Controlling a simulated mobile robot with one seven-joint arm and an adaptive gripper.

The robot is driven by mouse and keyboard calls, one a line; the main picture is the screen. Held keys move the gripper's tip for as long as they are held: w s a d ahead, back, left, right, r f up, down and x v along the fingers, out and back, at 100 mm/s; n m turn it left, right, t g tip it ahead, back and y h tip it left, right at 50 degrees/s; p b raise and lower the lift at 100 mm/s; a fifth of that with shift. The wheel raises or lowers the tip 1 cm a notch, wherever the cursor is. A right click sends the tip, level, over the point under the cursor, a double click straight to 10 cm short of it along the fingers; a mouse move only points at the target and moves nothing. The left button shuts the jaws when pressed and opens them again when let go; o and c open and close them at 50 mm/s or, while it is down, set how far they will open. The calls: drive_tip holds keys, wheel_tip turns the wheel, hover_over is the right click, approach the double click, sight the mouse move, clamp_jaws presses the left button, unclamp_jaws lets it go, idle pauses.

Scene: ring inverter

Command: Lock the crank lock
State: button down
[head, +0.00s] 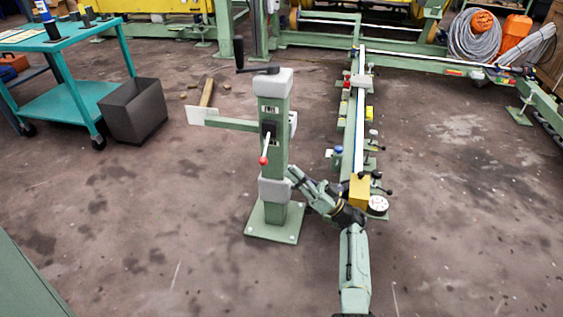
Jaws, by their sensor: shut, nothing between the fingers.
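A green post (275,120) stands upright on a square base plate in the middle of the head view. A crank with a black handle (239,53) sits on its grey top cap. A lever with a red knob (263,160) slants down from a dark fitting on the post's front. The view does not show clearly which part is the crank lock. My gripper (293,175) is shut and empty, just right of the post, at about the height of its lower grey collar (273,190). It is below and right of the red knob. I cannot tell whether it touches the post.
A green rail with clamps and a yellow block (360,188) runs close along my arm's right side. A side arm with a pale plate (195,116) sticks out left of the post. A dark bin (135,112) and teal cart (75,98) stand left. The front-left floor is mostly clear.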

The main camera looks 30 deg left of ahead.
drive_tip(key=v, duration=0.4)
drive_tip(key=shift+d, duration=0.1)
idle(0.3)
